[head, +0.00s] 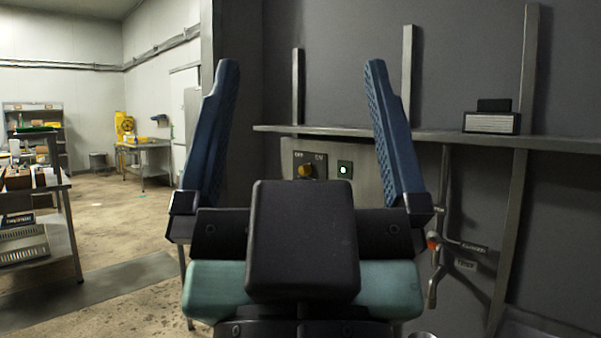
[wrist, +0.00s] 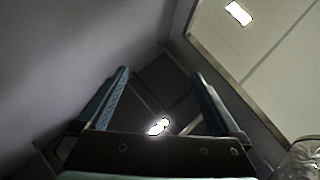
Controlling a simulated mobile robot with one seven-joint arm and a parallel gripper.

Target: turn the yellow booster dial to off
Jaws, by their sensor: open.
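The yellow booster dial (head: 306,171) sits on a grey panel (head: 330,190) on the dark wall, under the ledge. "OFF" shows at its upper left and "ON" at its upper right; its exact pointing is too small to tell. A lit indicator (head: 345,169) is right of the dial. My gripper (head: 297,85) is open and empty in front of the panel; in the head view the dial shows between its two blue fingers. In the wrist view my gripper (wrist: 160,85) points at dark surfaces, and I cannot make out the dial there.
A ledge (head: 460,139) runs along the wall, with a small dark box (head: 491,122) on it. Pipes with a red-marked valve (head: 433,241) are right of my gripper. A metal rack (head: 38,235) and a far table (head: 147,150) stand left, with open floor between.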

